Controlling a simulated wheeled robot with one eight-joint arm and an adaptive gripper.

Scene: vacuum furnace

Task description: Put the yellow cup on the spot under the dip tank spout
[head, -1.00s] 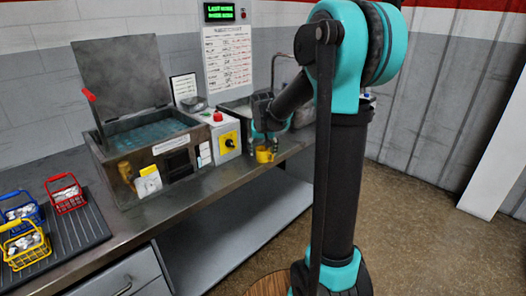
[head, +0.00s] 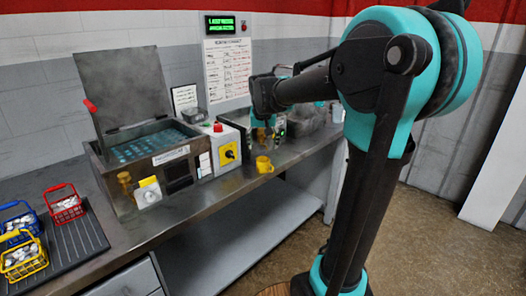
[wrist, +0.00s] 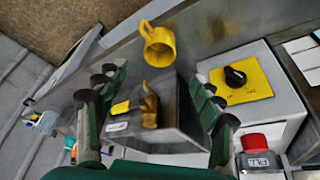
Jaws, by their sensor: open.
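The yellow cup (head: 264,165) stands upright on the bench, in front of and to the right of the control box. In the wrist view the yellow cup (wrist: 160,46) lies beyond the fingertips, its handle toward the upper left. My gripper (head: 267,133) is above and behind the cup, apart from it. In the wrist view my gripper (wrist: 155,76) is open and empty. Between its fingers shows a grey metal tank (wrist: 180,125) with a brass spout (wrist: 150,108). The cup appears just in front of this spout. The spot itself cannot be made out.
A control box (head: 229,152) with a yellow knob plate stands left of the cup. Further left is a lidded water tank (head: 150,150) with its own brass valve. Wire baskets (head: 66,205) stand on a ribbed black mat (head: 88,240). The bench front between is clear.

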